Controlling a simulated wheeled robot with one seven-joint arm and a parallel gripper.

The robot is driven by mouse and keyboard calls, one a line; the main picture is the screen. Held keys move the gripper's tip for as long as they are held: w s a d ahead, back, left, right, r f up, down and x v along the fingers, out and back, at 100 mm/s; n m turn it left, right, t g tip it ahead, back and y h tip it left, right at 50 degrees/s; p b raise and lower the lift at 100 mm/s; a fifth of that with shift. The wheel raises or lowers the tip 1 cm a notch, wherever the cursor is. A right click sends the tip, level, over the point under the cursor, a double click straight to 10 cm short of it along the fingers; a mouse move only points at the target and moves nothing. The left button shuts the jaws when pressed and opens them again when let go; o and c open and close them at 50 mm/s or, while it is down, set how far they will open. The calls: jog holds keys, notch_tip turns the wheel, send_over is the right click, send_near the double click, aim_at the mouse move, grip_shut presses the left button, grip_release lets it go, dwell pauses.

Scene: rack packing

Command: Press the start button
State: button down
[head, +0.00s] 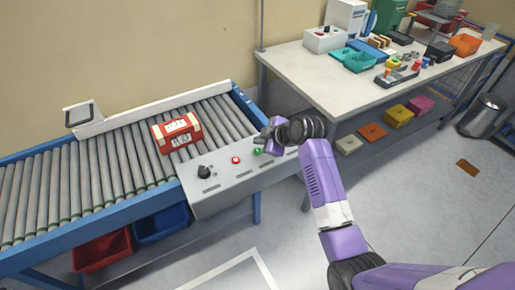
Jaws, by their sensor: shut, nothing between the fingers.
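A grey control panel (222,187) is fixed along the near side of the roller conveyor (95,172). It carries a black knob (204,172), a red button (236,160) and a green button (257,152). No readable label tells which is the start button. My gripper (262,137) is shut and empty, pointing left just above the green button in the picture. I cannot tell whether it touches the panel. The green button stays mostly visible below the fingers.
A red box with white display panels (177,133) sits on the rollers behind the panel. A table (335,92) with bins and tools stands at right. Red (101,250) and blue (161,224) bins lie under the conveyor. A trash can (482,115) stands far right. Open floor lies in front.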

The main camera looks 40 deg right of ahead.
aim_at(260, 152)
jog(key=shift+r+p, duration=1.15)
jog(key=shift+r, duration=0.55)
